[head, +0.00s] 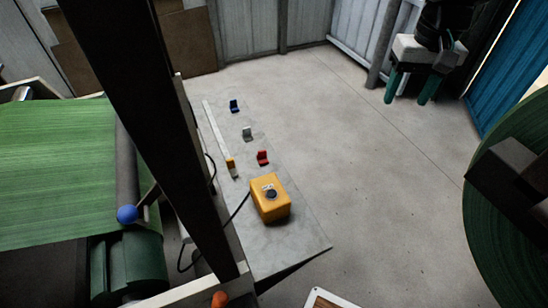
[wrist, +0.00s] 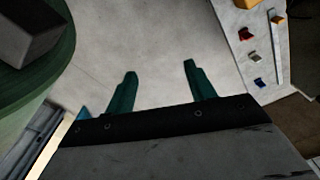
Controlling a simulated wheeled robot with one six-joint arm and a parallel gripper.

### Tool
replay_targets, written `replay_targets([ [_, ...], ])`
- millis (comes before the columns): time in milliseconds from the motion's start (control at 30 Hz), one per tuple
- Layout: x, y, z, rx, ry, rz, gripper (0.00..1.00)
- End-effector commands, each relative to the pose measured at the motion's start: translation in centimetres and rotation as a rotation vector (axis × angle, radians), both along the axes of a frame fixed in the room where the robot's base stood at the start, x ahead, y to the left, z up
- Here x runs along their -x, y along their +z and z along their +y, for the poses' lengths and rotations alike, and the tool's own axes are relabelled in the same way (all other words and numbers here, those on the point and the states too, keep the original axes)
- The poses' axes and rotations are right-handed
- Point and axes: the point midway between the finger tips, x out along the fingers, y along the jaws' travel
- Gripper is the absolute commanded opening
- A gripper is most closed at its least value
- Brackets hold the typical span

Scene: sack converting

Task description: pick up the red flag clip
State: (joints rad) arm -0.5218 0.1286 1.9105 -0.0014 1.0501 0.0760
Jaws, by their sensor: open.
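The red flag clip (head: 262,157) stands on a narrow grey shelf (head: 290,235) in the head view, just behind a yellow box with a black button. It also shows small in the wrist view (wrist: 245,34), near the upper right on the pale shelf. My gripper (head: 409,92) is at the upper right of the head view, well apart from the clip, over the floor. Its two green fingers are spread and empty; they also show in the wrist view (wrist: 160,70). Nothing hides the clip.
The yellow button box (head: 270,198) has a black cable. A dark post stands left of the shelf. Open floor (head: 350,150) lies between shelf and gripper.

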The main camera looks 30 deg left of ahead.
Motion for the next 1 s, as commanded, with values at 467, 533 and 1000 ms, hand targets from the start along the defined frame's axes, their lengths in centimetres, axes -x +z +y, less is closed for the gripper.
replay_targets([
  [467,-0.6,-17.1,25.4,0.026,0.278,0.035,0.55],
  [533,0.3,-19.4,27.9,0.028,0.306,0.038,0.55],
  [1000,2.7,-26.6,32.7,0.034,0.363,0.041,0.55],
])
